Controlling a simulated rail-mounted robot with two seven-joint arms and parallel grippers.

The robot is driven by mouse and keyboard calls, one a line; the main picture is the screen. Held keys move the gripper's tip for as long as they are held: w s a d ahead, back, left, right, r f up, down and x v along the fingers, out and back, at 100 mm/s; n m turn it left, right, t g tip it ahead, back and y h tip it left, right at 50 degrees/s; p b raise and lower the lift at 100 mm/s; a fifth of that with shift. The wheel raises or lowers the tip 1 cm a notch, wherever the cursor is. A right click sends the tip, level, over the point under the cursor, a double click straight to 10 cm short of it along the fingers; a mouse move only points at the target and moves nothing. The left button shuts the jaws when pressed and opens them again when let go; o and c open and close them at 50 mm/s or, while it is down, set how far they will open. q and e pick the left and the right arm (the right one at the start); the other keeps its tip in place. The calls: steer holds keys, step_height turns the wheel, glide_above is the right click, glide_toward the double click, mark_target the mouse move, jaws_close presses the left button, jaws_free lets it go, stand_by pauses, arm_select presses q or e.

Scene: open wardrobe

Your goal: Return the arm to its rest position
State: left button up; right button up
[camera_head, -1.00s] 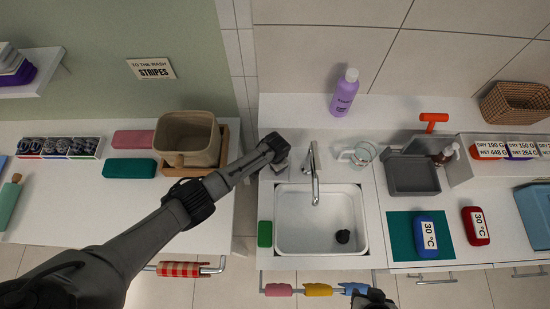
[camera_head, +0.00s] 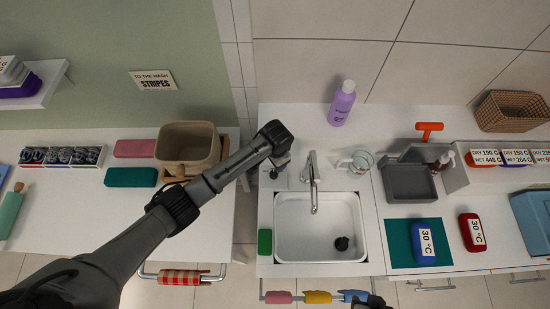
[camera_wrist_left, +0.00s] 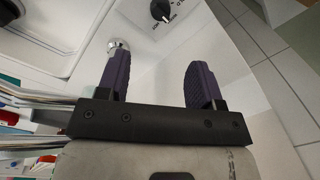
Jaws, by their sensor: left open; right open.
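My left arm (camera_head: 150,222) reaches in from the left across the left counter to the back left of the sink. Its wrist end hides most of the left gripper in the head view. In the left wrist view the left gripper (camera_wrist_left: 157,82) has two purple-padded fingers wide apart with nothing between them. A black knob (camera_wrist_left: 163,10) and a round metal fitting (camera_wrist_left: 119,46) lie beyond the fingers, apart from them. My right gripper (camera_head: 370,302) shows only as a dark part at the bottom edge, by the front rail; it is open.
The sink (camera_head: 320,228) and tap (camera_head: 313,190) are right of the left wrist. A beige bin (camera_head: 188,146) stands close behind the left forearm. A glass jug (camera_head: 360,160) and purple bottle (camera_head: 342,104) stand behind the sink. Coloured cloths (camera_head: 317,297) hang on the front rail.

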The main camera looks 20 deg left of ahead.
stand_by(0.3)
arm_select(q)
steer(key=w+d+r+t, duration=0.1)
steer(key=w+r+t, duration=0.15)
steer(key=r, duration=0.55)
steer(key=w+d+r+t, duration=0.1)
steer(key=d+r+t, duration=0.15)
steer(key=r, duration=0.45)
steer(key=s+a+r+n+t+h+p, duration=0.2)
steer(key=s+a+r+t, duration=0.15)
steer(key=s+r, duration=0.4)
steer(key=s+a+r+n+y+p, duration=0.15)
steer(key=s+a+p, duration=0.35)
steer(key=s, duration=0.7)
steer(key=s+f+g+p, duration=0.1)
steer(key=s+f, duration=0.3)
steer(key=s, duration=0.4)
steer(key=s+a+f+n+g+p, duration=0.1)
steer(key=s+f+g, duration=0.3)
steer(key=s, duration=0.4)
steer(key=shift+s+a+p, duration=0.2)
steer(key=shift+p, duration=0.3)
